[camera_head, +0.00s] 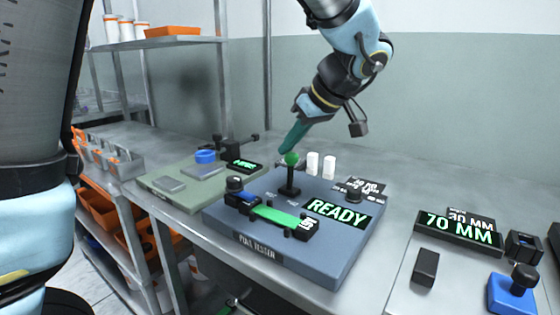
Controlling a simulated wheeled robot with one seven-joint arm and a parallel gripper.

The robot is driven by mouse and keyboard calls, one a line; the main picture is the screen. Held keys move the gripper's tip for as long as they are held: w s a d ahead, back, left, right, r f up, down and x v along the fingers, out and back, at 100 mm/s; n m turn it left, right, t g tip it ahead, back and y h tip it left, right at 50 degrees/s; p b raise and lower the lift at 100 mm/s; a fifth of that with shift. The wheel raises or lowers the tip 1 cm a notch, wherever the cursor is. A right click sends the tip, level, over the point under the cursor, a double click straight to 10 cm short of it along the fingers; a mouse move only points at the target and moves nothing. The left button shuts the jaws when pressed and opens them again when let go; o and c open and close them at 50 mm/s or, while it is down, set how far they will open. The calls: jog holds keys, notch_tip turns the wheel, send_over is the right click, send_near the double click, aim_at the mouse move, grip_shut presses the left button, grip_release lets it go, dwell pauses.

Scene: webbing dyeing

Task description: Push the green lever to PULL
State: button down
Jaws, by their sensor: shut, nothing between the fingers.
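The green lever (291,159) has a round green knob on a dark stem. It stands roughly upright from a black base on the blue panel labelled PULL TESTER (225,238). My gripper (287,149) comes down from the upper right with green fingers shut. Its tip is right at the knob; I cannot tell whether it touches. A display (338,213) on the panel reads READY in green. A green webbing strip (275,215) lies between black clamps at the panel's front. The small labels by the lever base are too small to read.
Two white cylinders (320,164) stand just behind the lever. A black knob (354,188) is to its right. A green-grey board (190,190) with a blue ring (205,156) lies left. A 70 MM display (459,232) and blue block (512,295) are right.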

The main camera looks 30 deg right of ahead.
jog(key=shift+s+d+f+t+y+b, duration=0.15)
jog(key=shift+s+d+t+y+b, duration=0.15)
jog(key=shift+s+t+b, duration=0.3)
jog(key=shift+s+d+f+t+y+b, duration=0.15)
jog(key=shift+s+d+t+y+b, duration=0.2)
jog(key=shift+b, duration=0.3)
jog(key=shift+s+d+r+b, duration=0.1)
jog(key=shift+s+d+b, duration=0.05)
jog(key=shift+s+b, duration=0.4)
jog(key=w+r, duration=0.2)
jog(key=w, duration=0.1)
jog(key=shift+w+a+r+p, duration=0.15)
jog(key=shift+a+r+p, duration=0.2)
jog(key=shift+a+p, duration=0.05)
jog(key=v, duration=0.9)
jog(key=shift+s+f, duration=0.2)
jog(key=shift+s, duration=0.35)
